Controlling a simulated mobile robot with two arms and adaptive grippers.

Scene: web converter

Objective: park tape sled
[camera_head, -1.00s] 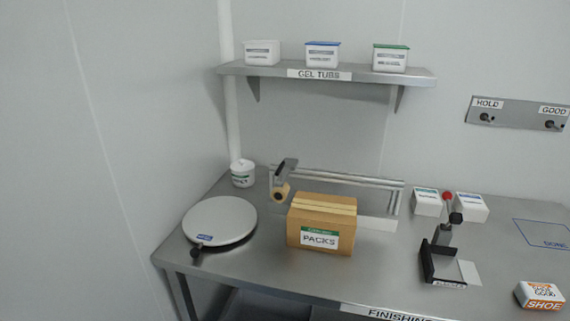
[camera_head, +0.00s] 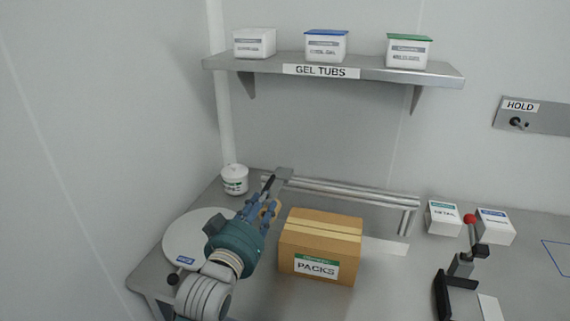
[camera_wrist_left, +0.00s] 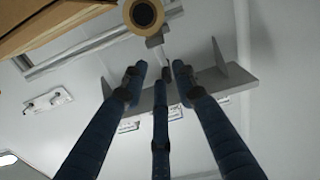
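In the left wrist view the roll (camera_wrist_left: 143,14) shows whole, beyond the fingertips. The left gripper's three blue fingers (camera_wrist_left: 158,75) are apart, with nothing clearly held between them. In the head view they overlap the sled; I cannot tell whether they touch it. My right gripper is not in view.
A metal rail frame (camera_head: 350,192) runs behind the box. A round pale plate (camera_head: 185,240) lies at the left, partly behind my arm, with a white tub (camera_head: 235,180) behind it. A shelf (camera_head: 440,78) holds tubs above. A red-knobbed stand (camera_head: 462,265) is at the right.

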